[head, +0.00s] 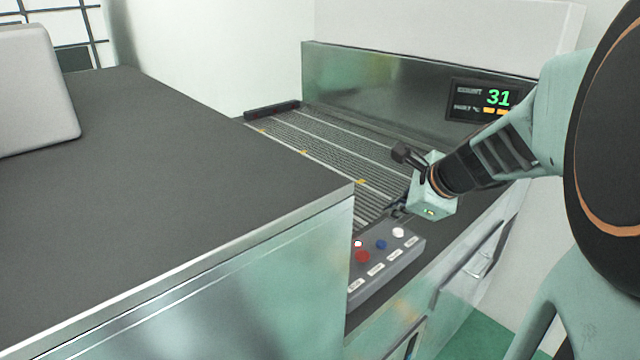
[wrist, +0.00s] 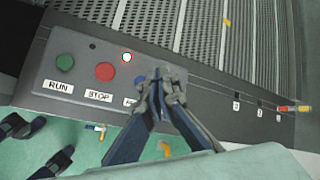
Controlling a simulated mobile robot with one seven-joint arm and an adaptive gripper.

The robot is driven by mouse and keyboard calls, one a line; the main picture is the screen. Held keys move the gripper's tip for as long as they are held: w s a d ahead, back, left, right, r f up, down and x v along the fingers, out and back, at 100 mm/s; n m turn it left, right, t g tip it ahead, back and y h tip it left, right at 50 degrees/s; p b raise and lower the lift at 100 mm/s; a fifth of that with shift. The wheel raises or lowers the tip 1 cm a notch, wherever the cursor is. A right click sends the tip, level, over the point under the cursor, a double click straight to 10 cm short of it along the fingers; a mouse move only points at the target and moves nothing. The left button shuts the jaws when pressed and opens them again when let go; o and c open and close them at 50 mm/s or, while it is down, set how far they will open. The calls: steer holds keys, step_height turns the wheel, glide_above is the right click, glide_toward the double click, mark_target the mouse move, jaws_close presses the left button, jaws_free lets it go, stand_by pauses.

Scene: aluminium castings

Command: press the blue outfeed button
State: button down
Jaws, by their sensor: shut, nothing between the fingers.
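The blue button (head: 381,244) sits on a grey control box (head: 385,268), between a red button (head: 362,256) and a white button (head: 398,232). In the wrist view the blue button (wrist: 139,80) shows partly, just left of my fingertips, and its label is mostly covered. My gripper (head: 397,210) is shut and empty, over the far right end of the box. In the wrist view my gripper (wrist: 166,78) points at the panel and hides the white button. I cannot tell whether the fingertips touch the panel.
In the wrist view a green RUN button (wrist: 64,62), a red STOP button (wrist: 105,72) and a white lamp with a red rim (wrist: 127,57) are left of my fingers. A ribbed conveyor bed (head: 335,150) lies behind. A dark-topped counter (head: 170,170) stands left. A display (head: 485,99) reads 31.

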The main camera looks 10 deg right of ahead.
mark_target(383, 245)
steer(key=shift+w+a+r+m+t, duration=0.15)
steer(key=shift+w+r+m+t, duration=0.05)
steer(key=shift+w+r+m, duration=0.25)
steer(key=shift+w+a+r+m+t, duration=0.15)
steer(key=shift+w+r+m+t, duration=0.15)
steer(key=shift+r, duration=0.2)
step_height(383, 245, down, 9)
steer(key=b, duration=0.7)
steer(key=shift+r+b, duration=0.1)
steer(key=shift+b, duration=0.2)
stand_by(0.6)
steer(key=shift+f+b, duration=0.45)
steer(key=shift+f+b, duration=0.45)
stand_by(0.6)
steer(key=shift+r+p, duration=0.85)
steer(key=shift+r, duration=0.05)
